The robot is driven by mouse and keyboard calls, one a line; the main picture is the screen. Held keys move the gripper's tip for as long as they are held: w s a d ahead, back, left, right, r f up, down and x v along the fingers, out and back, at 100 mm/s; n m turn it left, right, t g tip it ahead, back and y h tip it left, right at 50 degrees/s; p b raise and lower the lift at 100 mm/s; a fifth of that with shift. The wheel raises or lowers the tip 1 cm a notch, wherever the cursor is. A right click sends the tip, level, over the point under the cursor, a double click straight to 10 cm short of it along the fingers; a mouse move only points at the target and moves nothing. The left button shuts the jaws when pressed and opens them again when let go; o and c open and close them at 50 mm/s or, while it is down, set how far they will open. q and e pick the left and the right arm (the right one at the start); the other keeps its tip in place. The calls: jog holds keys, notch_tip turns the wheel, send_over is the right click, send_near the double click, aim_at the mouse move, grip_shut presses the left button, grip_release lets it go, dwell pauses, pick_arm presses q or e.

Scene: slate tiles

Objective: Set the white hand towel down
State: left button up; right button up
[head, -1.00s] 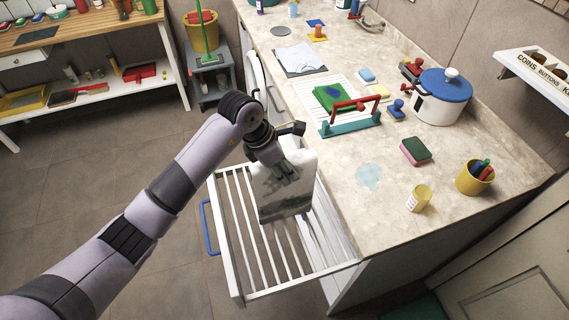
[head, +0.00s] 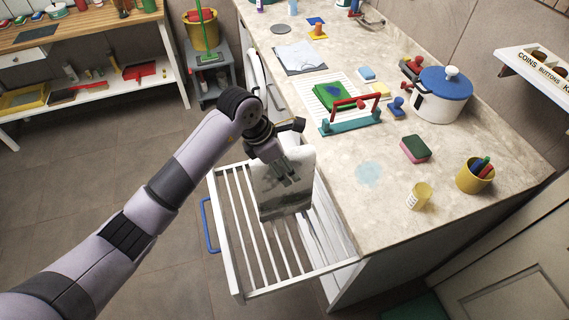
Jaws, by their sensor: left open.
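The white hand towel (head: 268,205) hangs in folded form at the pull-out rack (head: 240,228) under the counter, its lower part grey in shade. The rack has white slats, a white frame and a blue handle (head: 209,226). My left gripper (head: 287,181) points down in front of the towel, its fingers open and overlapping the cloth. Whether the fingers still touch the cloth I cannot tell. The gripper hides part of the towel and of the slats behind it. My right gripper is out of view.
On the counter beside the rack are a water patch (head: 369,173), a yellow jar (head: 419,196), a green-and-pink sponge (head: 415,149), a yellow cup of pens (head: 474,177) and a white pot with a blue lid (head: 442,98). The rack's front slats are bare.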

pick_arm(q)
jog(key=b+v, duration=0.2)
jog(key=v, duration=0.9)
jog(key=shift+a+r+b, duration=0.25)
jog(key=shift+r+b, duration=0.05)
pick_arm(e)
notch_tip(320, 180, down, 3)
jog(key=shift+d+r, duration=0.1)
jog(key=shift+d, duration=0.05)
